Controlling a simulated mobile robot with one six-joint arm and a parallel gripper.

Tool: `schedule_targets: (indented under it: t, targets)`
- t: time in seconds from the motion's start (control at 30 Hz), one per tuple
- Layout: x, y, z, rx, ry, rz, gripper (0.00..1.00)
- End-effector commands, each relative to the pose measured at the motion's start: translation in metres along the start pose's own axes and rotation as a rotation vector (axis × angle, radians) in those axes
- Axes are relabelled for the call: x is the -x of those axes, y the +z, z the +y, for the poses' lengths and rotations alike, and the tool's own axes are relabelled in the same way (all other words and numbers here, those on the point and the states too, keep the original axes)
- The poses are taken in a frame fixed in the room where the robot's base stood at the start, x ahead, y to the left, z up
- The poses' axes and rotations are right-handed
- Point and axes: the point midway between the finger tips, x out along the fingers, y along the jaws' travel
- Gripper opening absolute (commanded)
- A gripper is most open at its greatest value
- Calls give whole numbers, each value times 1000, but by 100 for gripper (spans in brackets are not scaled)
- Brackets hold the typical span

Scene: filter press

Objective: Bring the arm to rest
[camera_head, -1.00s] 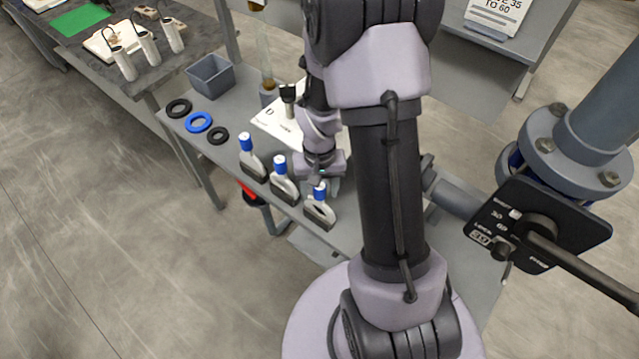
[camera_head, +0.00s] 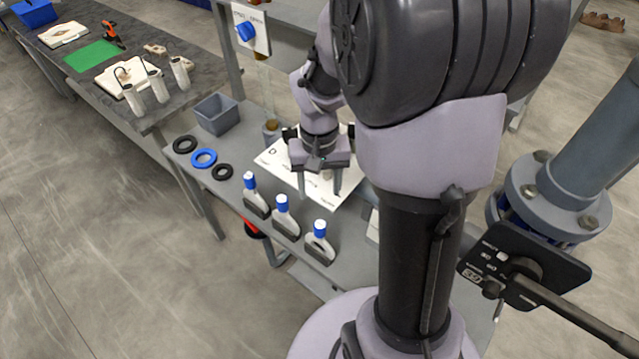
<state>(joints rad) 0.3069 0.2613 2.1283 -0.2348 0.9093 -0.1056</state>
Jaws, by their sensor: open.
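My arm rises from its base at the lower right, folds over at the top and reaches down over the grey bench. My gripper (camera_head: 319,190) points down above the white printed sheet (camera_head: 275,158) on the bench (camera_head: 228,160). Its two fingers are apart, with nothing seen between them. Whether the fingertips touch the sheet cannot be told. My upper arm hides the right part of the bench.
Rings (camera_head: 204,158) and a grey bin (camera_head: 216,114) sit at left. A lever plate (camera_head: 522,268) and flanged pipe (camera_head: 545,195) stand right of my arm.

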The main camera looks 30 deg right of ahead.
Motion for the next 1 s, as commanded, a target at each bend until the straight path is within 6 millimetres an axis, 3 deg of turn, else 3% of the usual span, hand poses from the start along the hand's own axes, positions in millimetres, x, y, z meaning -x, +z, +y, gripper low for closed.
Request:
schedule_targets:
  t: [0.37,0.47,0.57,0.7,0.8,0.9,1.0]
  targets:
    - [0,0,0,0,0,0,55]
    - [2,6,-8,3,-13,33,55]
    - [9,33,-32,13,-68,137,55]
    - [12,94,-63,35,-188,287,55]
    - [6,132,-75,50,-273,364,55]
    - [1,157,-80,64,-334,411,55]
    - [1,168,-82,69,-362,430,55]
